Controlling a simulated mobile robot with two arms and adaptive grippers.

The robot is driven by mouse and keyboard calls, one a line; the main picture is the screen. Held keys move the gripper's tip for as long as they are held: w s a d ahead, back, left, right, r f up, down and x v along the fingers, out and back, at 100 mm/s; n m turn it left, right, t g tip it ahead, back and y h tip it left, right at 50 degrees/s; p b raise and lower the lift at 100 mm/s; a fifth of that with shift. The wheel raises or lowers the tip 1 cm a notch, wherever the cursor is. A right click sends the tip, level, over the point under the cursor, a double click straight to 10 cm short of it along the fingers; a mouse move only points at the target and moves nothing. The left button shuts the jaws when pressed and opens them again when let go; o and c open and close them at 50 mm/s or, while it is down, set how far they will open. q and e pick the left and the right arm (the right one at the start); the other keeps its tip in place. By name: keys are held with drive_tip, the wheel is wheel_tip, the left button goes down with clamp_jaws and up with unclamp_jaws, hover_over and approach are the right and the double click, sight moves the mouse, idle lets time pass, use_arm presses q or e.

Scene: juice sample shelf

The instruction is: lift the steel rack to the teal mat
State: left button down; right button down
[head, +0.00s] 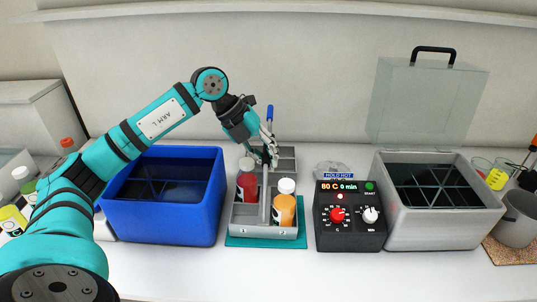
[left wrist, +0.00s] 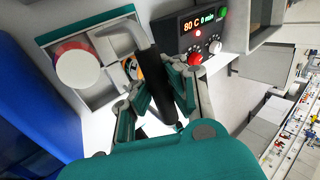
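The steel rack (head: 286,243) stands at the middle of the counter, over the teal mat (head: 240,242), whose front edge shows below it. It holds a red bottle (head: 247,186) and an orange bottle with a white cap (head: 284,209). My left gripper (head: 268,155) is low over the rack's middle. In the left wrist view, its fingers (left wrist: 160,85) close on both sides of the rack's dark handle grip (left wrist: 160,72). The fingers cover part of the handle. My right gripper is out of view.
A blue bin (head: 160,226) stands close on the rack's left. A dark heater control box (head: 350,235) reading 80 C and 0 min stands close on its right. Beyond it is a grey bath (head: 445,226) with its clear lid (head: 425,105) raised. The counter in front is clear.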

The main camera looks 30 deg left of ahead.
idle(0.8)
use_arm(q)
drive_tip(key=c, duration=1.4)
unclamp_jaws()
drive_tip(key=shift+d+f, duration=0.1)
drive_tip(key=shift+f, duration=0.05)
drive_tip(key=v, duration=0.8)
